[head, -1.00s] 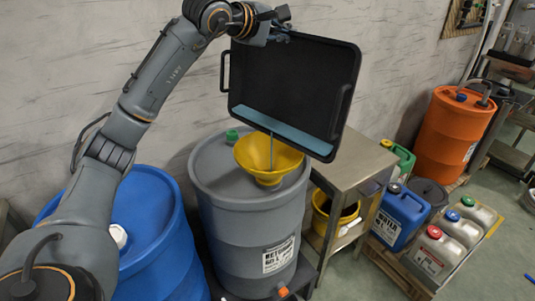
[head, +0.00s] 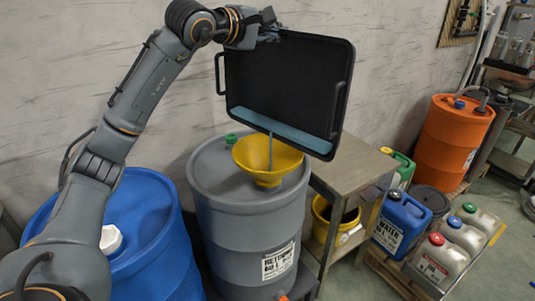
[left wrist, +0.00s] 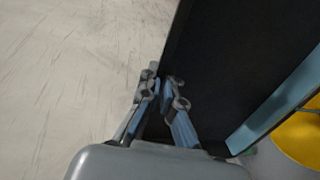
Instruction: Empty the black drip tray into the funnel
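The black drip tray (head: 285,82) is tipped steeply above the yellow funnel (head: 262,160), which sits on the grey drum (head: 247,225). Blue-grey liquid (head: 288,130) lies along the tray's lower edge, and a thin stream of it falls into the funnel. My left gripper (head: 268,33) is at the tray's upper left corner. In the left wrist view its fingers (left wrist: 163,95) close on the tray's edge, with the funnel at the right edge (left wrist: 300,135). My right gripper is in neither view.
A blue drum (head: 140,215) stands left of the grey drum. A metal table (head: 352,165) with a yellow bucket (head: 330,222) stands to the right. Several jugs and an orange drum (head: 452,135) are farther right. The wall is behind.

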